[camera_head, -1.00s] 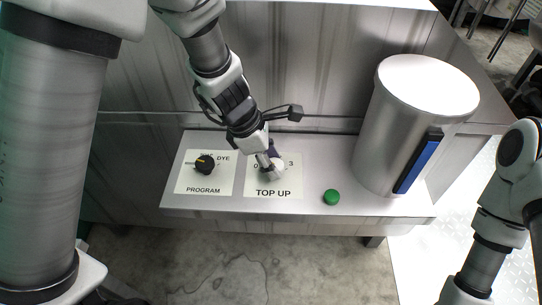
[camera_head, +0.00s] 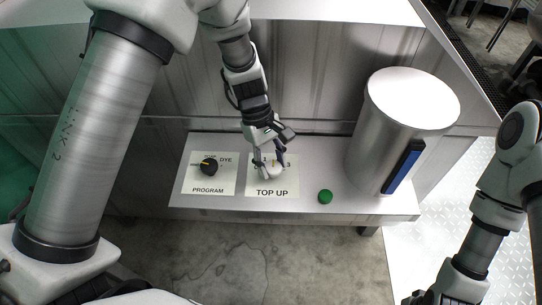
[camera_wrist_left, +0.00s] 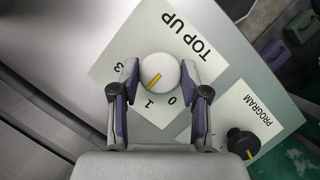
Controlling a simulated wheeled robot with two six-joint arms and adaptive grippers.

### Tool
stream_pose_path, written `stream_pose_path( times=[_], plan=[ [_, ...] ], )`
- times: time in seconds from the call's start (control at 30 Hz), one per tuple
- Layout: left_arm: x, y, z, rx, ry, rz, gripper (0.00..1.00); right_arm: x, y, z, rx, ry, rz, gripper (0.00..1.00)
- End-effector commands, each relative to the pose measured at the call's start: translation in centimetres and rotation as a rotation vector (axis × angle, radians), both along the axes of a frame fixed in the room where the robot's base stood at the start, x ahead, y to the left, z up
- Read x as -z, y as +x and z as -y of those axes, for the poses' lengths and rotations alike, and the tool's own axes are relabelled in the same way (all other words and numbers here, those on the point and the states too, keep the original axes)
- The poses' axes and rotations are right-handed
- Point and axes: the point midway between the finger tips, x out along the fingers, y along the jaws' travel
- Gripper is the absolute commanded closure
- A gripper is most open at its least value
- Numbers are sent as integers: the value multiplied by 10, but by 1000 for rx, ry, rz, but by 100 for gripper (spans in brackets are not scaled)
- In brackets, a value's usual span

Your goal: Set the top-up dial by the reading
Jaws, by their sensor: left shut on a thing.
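The top-up dial is a round white knob (camera_wrist_left: 160,74) with a yellow mark, on a white TOP UP card (camera_head: 287,188). In the left wrist view the mark points near the 1, slightly toward the 3 side; the 0 and 3 also show, and the 2 is hidden. My left gripper (camera_head: 268,166) is over the card, its two fingers (camera_wrist_left: 160,82) on opposite sides of the knob, shut on it. In the head view the fingers partly cover the knob and numbers. I see no legible reading.
A black program dial (camera_head: 209,167) with a yellow mark pointing left is on the PROGRAM card, left of the top-up card. A green button (camera_head: 325,197) is to the right. A metal drum (camera_head: 385,140) with a blue strip (camera_head: 404,166) stands farther right on the metal ledge.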

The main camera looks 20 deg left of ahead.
Motion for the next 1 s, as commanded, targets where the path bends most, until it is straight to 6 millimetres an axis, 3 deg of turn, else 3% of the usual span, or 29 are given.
stream_pose_path(
  times=[0.4, 1.0],
  plan=[
    [1, -1, 1, 249, 0, -7, 90, -16, 0, 0, 0, 0, 0, 60],
    [2, -1, 1, 296, 0, -6, 90, -18, 0, 0, 0, 0, 0, 60]
  ],
)
